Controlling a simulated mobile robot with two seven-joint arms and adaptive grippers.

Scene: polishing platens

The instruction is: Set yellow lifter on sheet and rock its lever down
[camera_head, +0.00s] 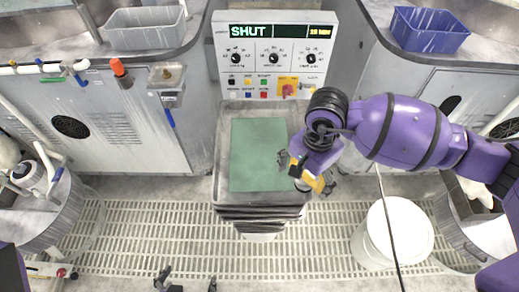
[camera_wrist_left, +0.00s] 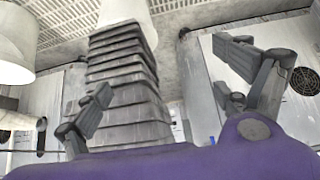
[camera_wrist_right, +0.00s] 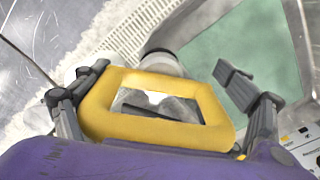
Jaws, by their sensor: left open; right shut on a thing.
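The green sheet (camera_head: 258,135) lies flat on the grey platen in the middle of the head view; it also shows in the right wrist view (camera_wrist_right: 255,45). My right gripper (camera_head: 306,172) is shut on the yellow lifter (camera_head: 315,180) at the sheet's right edge. In the right wrist view the lifter's yellow frame (camera_wrist_right: 205,108) sits between the fingers, with pale round parts beyond it. I cannot make out its lever or whether it touches anything. My left gripper (camera_head: 187,281) is open and empty at the bottom edge of the head view.
A control panel (camera_head: 275,70) reading SHUT stands behind the platen. Dark stacked bellows (camera_head: 260,213) hang at its front. A white bucket (camera_head: 397,232) stands on the floor grating at right. A grey bin (camera_head: 145,30) and a blue bin (camera_head: 428,30) sit on the side counters.

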